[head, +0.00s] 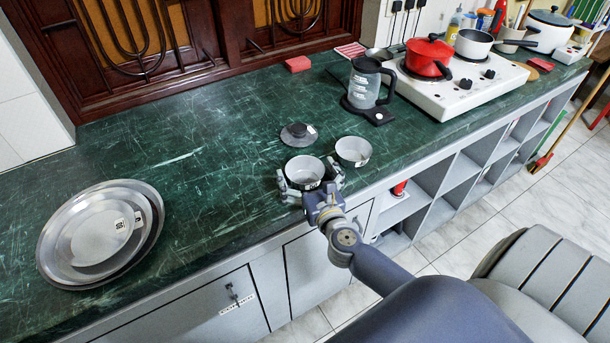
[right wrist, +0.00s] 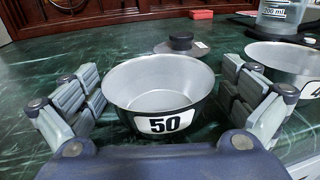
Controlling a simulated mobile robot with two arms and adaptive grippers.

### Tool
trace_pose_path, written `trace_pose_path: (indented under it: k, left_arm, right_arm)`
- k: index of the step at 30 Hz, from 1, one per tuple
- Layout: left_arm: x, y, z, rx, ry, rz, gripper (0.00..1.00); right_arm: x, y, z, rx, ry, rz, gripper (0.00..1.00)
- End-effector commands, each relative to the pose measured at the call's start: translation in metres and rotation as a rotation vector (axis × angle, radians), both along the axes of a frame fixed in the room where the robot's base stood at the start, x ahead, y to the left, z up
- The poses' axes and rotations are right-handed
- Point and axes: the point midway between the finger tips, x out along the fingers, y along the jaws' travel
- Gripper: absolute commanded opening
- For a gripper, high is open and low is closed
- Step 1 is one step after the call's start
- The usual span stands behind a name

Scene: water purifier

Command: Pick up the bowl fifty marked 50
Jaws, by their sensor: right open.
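The bowl marked 50 (right wrist: 160,88) is a small grey metal bowl with a white label reading 50 on its near side. It stands upright on the green counter, and it also shows in the head view (head: 305,171). My right gripper (head: 310,178) is open at the counter's front edge, with one finger on each side of this bowl. In the right wrist view its fingers (right wrist: 165,95) stand apart from the bowl's walls with gaps on both sides. My left gripper is not in view.
A second bowl (head: 353,150) stands close to the right, near my right finger. A lid with a black knob (head: 298,134) lies just behind. A kettle (head: 366,85) and a stove with a red pot (head: 429,58) are further right. Metal plates (head: 98,232) lie at left; the counter between is clear.

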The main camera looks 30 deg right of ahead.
Motion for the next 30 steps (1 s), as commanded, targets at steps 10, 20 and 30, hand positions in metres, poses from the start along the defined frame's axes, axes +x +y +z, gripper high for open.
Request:
trace_pose_path:
  k: [10, 20, 30]
  left_arm:
    - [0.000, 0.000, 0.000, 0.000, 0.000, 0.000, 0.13]
    - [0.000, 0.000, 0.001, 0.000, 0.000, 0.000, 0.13]
    - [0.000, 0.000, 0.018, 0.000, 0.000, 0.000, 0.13]
  right_arm:
    - [-0.001, 0.000, 0.000, 0.000, 0.001, 0.000, 0.59]
    - [-0.001, 0.000, 0.001, 0.001, 0.000, 0.000, 0.59]
    - [0.000, 0.000, 0.038, 0.001, -0.002, 0.002, 0.59]
